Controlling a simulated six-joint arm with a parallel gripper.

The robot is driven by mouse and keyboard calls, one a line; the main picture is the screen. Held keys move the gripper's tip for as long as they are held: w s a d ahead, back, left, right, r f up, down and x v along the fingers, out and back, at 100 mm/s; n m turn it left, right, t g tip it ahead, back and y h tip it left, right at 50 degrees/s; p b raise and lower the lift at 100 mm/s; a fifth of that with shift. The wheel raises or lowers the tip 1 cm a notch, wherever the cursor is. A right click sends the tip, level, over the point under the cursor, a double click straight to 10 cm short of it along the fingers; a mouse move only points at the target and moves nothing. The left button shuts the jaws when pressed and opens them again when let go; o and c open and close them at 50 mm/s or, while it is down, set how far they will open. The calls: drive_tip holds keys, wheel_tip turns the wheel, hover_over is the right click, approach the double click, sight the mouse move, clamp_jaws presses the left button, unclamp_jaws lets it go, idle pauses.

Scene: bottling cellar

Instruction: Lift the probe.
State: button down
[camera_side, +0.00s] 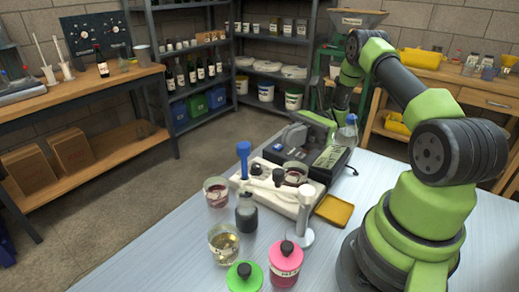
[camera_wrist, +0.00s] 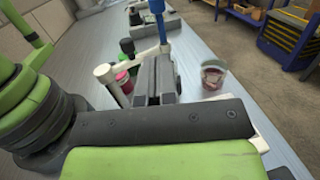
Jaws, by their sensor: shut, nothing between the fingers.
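The probe (camera_side: 244,157) has a blue top and stands upright at the end of the white arm of a stand (camera_side: 300,225). In the wrist view the blue probe (camera_wrist: 160,32) is just beyond my fingertips, with the stand's white arm (camera_wrist: 140,56) at its left. Its lower end is hard to make out near a dark grey jar (camera_side: 247,213). My gripper (camera_wrist: 157,62) is shut and empty, its fingers pointing towards the probe. In the side view my gripper (camera_side: 277,148) is behind and to the right of the probe, apparently apart from it.
Glasses of red liquid (camera_side: 217,193) and pale liquid (camera_side: 224,244) stand at the left table edge. A pink jar (camera_side: 285,264) and a green-lidded jar (camera_side: 244,277) are in front. A yellow tray (camera_side: 334,210) lies right of the stand. A bottle (camera_side: 347,134) stands farther back.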

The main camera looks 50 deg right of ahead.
sight(244, 168)
drive_tip(key=x, duration=0.9)
drive_tip(key=shift+a, duration=0.2)
drive_tip(key=shift+r, duration=0.1)
drive_tip(key=shift+a+r, duration=0.3)
drive_tip(key=shift+r, duration=0.15)
